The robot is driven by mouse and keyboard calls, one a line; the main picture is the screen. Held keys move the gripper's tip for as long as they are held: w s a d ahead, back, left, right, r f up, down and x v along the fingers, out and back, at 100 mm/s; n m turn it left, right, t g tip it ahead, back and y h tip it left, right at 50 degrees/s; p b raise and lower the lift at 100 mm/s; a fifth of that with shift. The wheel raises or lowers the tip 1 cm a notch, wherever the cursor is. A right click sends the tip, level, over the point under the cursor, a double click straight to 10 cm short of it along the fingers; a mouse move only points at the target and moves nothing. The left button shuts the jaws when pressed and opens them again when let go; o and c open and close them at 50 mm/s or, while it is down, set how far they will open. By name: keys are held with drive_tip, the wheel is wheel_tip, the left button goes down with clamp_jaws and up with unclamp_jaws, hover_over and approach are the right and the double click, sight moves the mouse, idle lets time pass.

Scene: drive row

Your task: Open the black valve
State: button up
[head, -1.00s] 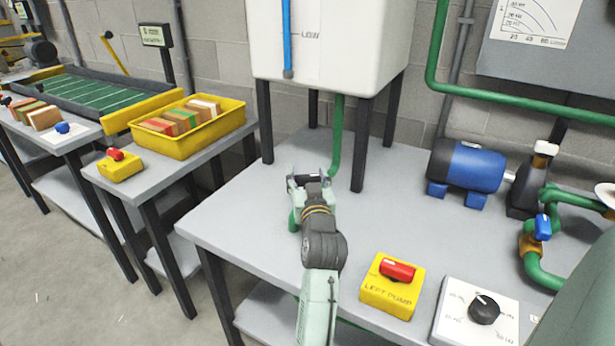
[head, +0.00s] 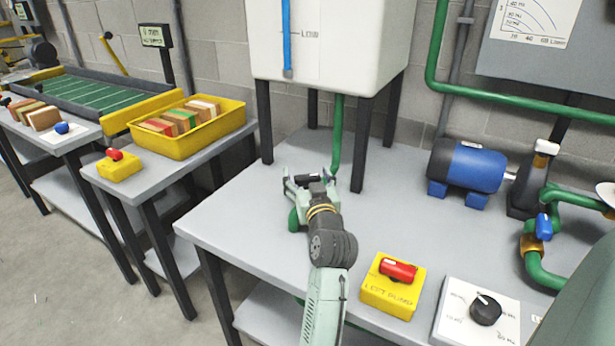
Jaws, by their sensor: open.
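The black valve (head: 307,178) shows as a short dark handle near the green pipe (head: 336,140) below the white tank. My gripper (head: 309,181) is over it with its fingers spread, one on each side of the dark handle. I cannot tell whether the fingers touch it. The wrist and fingers hide the valve's body and part of the green pipework.
The white tank (head: 335,40) stands on dark legs behind my gripper. To the right are a yellow box with a red switch (head: 397,270), a dial plate (head: 486,310) and a blue pump motor (head: 466,170). A yellow bin (head: 190,125) stands on the left table.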

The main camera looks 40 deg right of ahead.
idle(0.3)
drive_tip(key=v, duration=1.2)
